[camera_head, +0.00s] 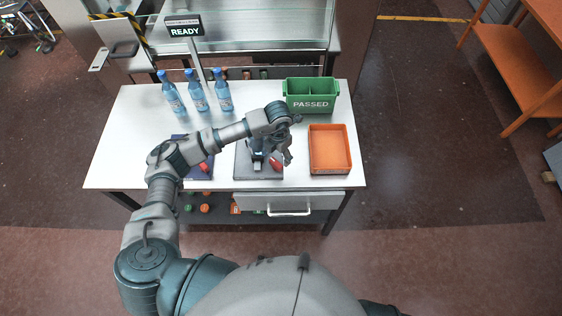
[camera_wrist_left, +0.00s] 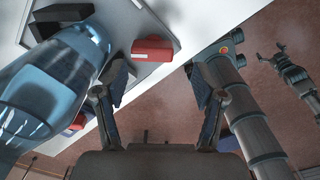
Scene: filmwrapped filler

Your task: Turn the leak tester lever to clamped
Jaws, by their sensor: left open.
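The leak tester (camera_head: 243,172) is a grey-based unit at the front middle of the white table, partly hidden by my left arm. Its red lever end (camera_head: 276,164) shows at the right side of the tester, and a red block-like grip (camera_wrist_left: 152,48) shows in the left wrist view. A blue bottle (camera_wrist_left: 50,90) fills the left of that view, beside the fingers. My left gripper (camera_head: 282,148) is over the tester's right side, with its fingers (camera_wrist_left: 160,88) apart and nothing between them.
Three blue bottles (camera_head: 197,92) stand at the table's back left, near the READY sign (camera_head: 184,26). A green PASSED bin (camera_head: 311,103) stands at the back right, with an orange tray (camera_head: 313,165) in front. A dark blue mat (camera_head: 190,172) lies left of the tester.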

